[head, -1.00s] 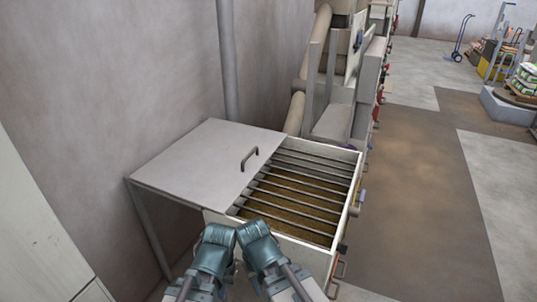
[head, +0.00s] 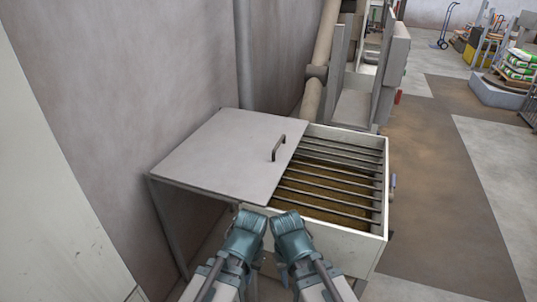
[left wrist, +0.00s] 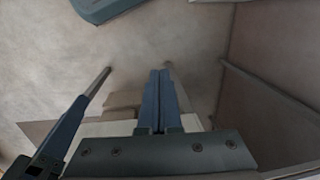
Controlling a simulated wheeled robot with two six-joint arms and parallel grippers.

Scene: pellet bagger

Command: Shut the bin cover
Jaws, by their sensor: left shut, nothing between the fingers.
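The bin (head: 340,240) is a pale box with dark bars over brownish contents. Its flat grey cover (head: 215,160) lies to the left, leaving the barred right part uncovered. A dark handle (head: 278,148) stands near the cover's right edge. My left gripper (head: 250,216) is at the bin's near side, by the cover's near right corner, and apart from the handle. In the left wrist view its fingers (left wrist: 160,100) are together and empty. My right gripper (head: 287,216) is just right of it; its fingers are hidden from the head view.
A wall (head: 150,80) rises behind and left of the bin. A thick pipe (head: 318,75) and grey machinery (head: 355,95) stand beyond it. Open floor (head: 440,190) lies to the right. A pale panel (head: 50,220) stands at the near left.

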